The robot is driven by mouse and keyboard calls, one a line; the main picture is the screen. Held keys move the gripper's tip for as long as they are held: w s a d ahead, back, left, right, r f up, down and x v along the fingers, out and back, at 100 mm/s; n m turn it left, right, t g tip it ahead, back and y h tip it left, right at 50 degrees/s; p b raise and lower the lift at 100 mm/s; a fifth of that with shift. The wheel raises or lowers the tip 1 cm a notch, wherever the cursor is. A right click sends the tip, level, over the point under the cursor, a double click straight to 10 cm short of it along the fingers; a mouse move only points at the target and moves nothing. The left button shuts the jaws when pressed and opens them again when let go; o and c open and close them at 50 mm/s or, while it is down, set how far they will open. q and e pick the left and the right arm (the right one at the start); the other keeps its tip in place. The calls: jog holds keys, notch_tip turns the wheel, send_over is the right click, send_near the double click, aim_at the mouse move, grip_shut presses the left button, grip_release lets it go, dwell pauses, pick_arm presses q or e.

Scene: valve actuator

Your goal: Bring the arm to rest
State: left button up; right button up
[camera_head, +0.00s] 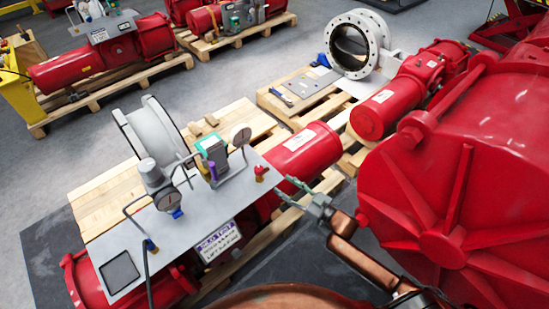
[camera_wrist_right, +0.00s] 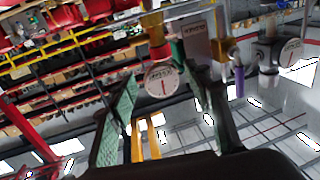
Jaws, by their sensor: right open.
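My right gripper (camera_head: 288,192) is in the head view, right of the grey panel (camera_head: 225,185) of the nearest valve actuator. It is open, and no object is visibly held. Its fingers point toward a small red-capped valve (camera_head: 261,172) at the panel's right edge. In the right wrist view the two fingers (camera_wrist_right: 168,95) stand apart. A red part with a round white label (camera_wrist_right: 161,78) on a brass fitting shows between and beyond them. I cannot tell the exact gap to it. My left gripper is not in view.
The panel carries gauges (camera_head: 167,199), a green-topped box (camera_head: 212,147) and tubing. A large red actuator housing (camera_head: 440,200) stands close on the right of my right arm. More red actuators lie on wooden pallets (camera_head: 130,82) behind. Grey floor (camera_head: 225,80) is open between them.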

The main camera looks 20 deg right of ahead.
jog(key=s+d+f+m+g+h, duration=0.1)
jog(key=s+d+f+h, duration=0.2)
jog(key=f, duration=0.7)
jog(key=s+d+f+m+g+h, duration=0.1)
jog(key=s+d+f+h, duration=0.1)
jog(key=d+f, duration=0.5)
jog(key=s+d+f+m+g+h, duration=0.1)
jog(key=s+d+f+h, duration=0.15)
jog(key=f, duration=0.95)
jog(key=s+d+f+m+g+h, duration=0.15)
jog(key=s+f+g, duration=0.35)
jog(key=s+f, duration=1.2)
jog(key=s+a+f+g, duration=0.2)
jog(key=s+f, duration=0.2)
jog(key=s, duration=0.7)
jog(key=s+a+f+g, duration=0.2)
jog(key=s+f, duration=0.2)
jog(key=s, duration=0.7)
jog(key=s+a+f+g, duration=0.2)
jog(key=s+f, duration=0.3)
jog(key=s, duration=0.6)
jog(key=shift+g, duration=0.5)
